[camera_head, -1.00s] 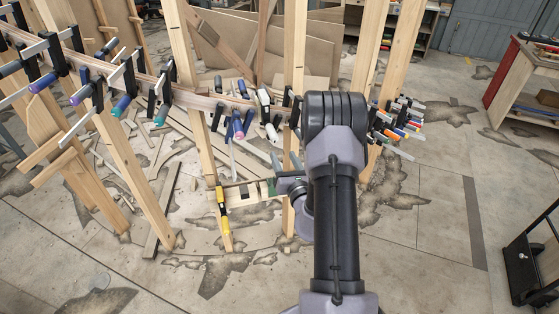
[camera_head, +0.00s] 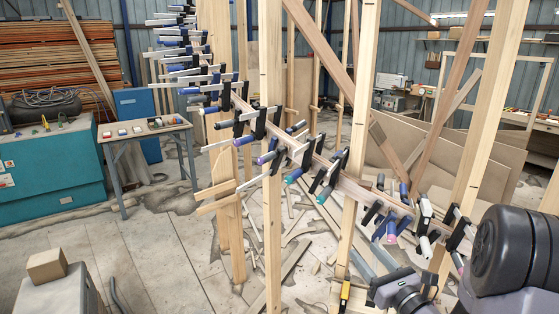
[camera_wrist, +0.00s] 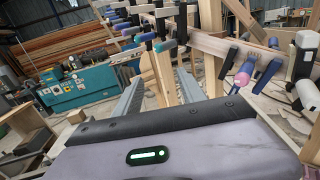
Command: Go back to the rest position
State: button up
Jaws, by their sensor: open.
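My gripper (camera_head: 364,250) is at the lower right of the head view, in front of the clamped curved stringer (camera_head: 330,172). In the wrist view my gripper (camera_wrist: 158,80) shows two grey fingers spread apart with nothing between them. Wooden posts stand behind the fingers. Several clamps with blue and purple handles hang on the stringer; one with a pink-purple handle (camera_wrist: 243,74) is right of the fingers in the wrist view. My arm hides part of the stringer's right end.
Upright wooden posts (camera_head: 271,150) carry the stringer close to my arm. A small table (camera_head: 146,132) and a teal cabinet (camera_head: 50,170) stand at the left. A grey box with a wooden block (camera_head: 46,265) is at the lower left. Floor between is partly clear, with scraps of wood.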

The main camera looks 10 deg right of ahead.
jog(key=s+a+r+n+g+y+b, duration=0.1)
jog(key=s+a+n+g+y, duration=0.3)
jog(key=a, duration=0.4)
jog(key=s+a+r+n+g+y+b, duration=0.1)
jog(key=s+a+n+g, duration=0.2)
jog(key=s+a+n, duration=0.35)
jog(key=s+a+r+n+g+y+b, duration=0.1)
jog(key=s+a+n+g+y, duration=0.25)
jog(key=a, duration=0.65)
jog(key=s+a+f+n+g+h+b, duration=0.1)
jog(key=s+f+n+g+h+b, duration=0.35)
jog(key=s+n, duration=0.65)
jog(key=s+d+n+t+h, duration=0.2)
jog(key=s+d+n+h, duration=0.1)
jog(key=d+h, duration=0.3)
jog(key=shift+d+n+t, duration=0.2)
jog(key=shift+n+t, duration=0.2)
jog(key=shift+n, duration=0.2)
